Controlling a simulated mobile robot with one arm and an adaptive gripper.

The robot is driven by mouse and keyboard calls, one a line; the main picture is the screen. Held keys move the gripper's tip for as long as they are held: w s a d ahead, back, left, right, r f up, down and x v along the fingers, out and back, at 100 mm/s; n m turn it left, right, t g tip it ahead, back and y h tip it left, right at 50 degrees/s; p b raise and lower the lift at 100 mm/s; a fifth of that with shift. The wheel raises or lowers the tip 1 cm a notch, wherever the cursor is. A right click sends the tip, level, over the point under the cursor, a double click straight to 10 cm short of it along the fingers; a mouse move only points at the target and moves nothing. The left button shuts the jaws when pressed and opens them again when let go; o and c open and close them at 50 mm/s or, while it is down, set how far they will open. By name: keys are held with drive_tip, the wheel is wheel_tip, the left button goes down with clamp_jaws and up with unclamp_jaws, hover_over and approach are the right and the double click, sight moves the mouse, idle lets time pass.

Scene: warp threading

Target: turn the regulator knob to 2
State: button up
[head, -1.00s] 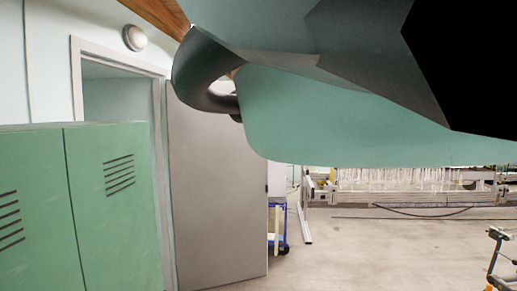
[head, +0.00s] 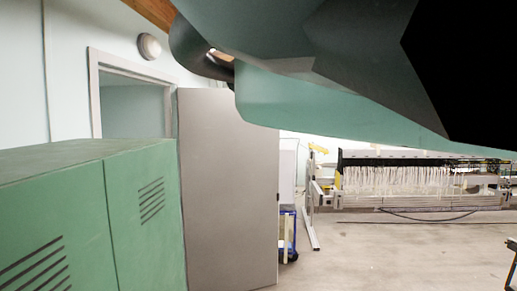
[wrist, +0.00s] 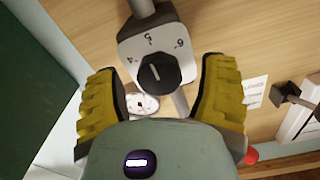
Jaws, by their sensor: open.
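The regulator knob (wrist: 160,74) is black with a short white mark, and shows in the wrist view on a grey, numbered housing (wrist: 150,32). The mark points roughly up the picture, toward a middle figure that looks like a 5. Other figures sit to either side, the right one like a 6; I cannot make out a 2. My gripper (wrist: 159,66) is open, with one yellow ribbed finger left of the knob and one right of it. Neither finger visibly touches the knob. The knob is not seen in the head view.
A white round dial (wrist: 143,104) lies partly hidden behind the knob. A wooden surface (wrist: 90,25) is behind. A paper label (wrist: 255,91) and a dark fitting (wrist: 290,95) are at right. In the head view are green lockers (head: 95,210), a grey door (head: 228,190) and a loom (head: 400,180).

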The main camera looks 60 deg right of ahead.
idle(0.3)
drive_tip(key=c, duration=1.2)
drive_tip(key=shift+f, duration=0.1)
